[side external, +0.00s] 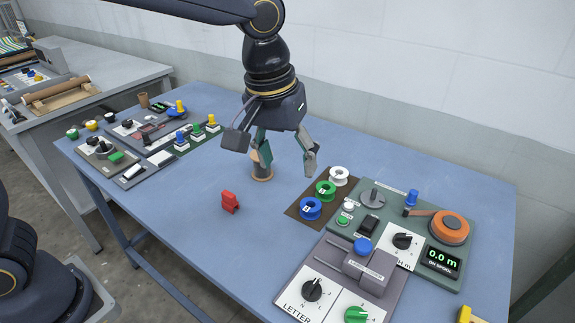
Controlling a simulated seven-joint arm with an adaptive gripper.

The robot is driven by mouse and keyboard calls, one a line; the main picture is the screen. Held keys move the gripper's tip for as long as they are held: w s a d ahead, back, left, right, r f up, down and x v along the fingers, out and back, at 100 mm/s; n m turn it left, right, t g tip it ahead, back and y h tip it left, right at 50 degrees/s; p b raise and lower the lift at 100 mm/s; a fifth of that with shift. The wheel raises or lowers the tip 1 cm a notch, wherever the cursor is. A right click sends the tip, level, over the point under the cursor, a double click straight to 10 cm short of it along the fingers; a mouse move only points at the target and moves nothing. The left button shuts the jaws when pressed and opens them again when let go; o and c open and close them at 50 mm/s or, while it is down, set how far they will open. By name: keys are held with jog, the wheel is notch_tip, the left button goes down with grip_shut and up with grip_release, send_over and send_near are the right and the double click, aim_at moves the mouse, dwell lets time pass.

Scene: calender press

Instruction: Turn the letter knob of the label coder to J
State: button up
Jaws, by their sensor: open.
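The label coder (372,275) is a grey unit at the front right of the blue table. Its letter knob (312,289) is a black knob on a white dial plate marked LETTER, at the lower left of the unit. The letter it points to is too small to read. A green knob (355,314) sits on a second white plate to its right, partly cut by the frame's lower edge. My gripper (287,165) is open and empty, fingers pointing down over the middle of the table, well behind and left of the letter knob.
A green spool panel (440,285) with an orange reel and a 0.0 m display stands behind the coder. Blue, green and white spools (326,191) sit on a dark mat. A red clip-like object (230,202) lies left, and a brown cup (262,172) stands beside my gripper.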

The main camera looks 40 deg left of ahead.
jog(key=m+g, duration=0.1)
jog(key=m, duration=0.1)
send_over(312, 286)
jog(key=w+a, duration=0.2)
notch_tip(312, 286, down, 6)
notch_tip(312, 286, down, 3)
jog(key=s+d, duration=0.2)
jog(key=shift+g+y, duration=0.3)
jog(key=shift+g, duration=0.1)
notch_tip(312, 286, down, 16)
jog(key=shift+f, duration=0.25)
jog(key=c, duration=1.1)
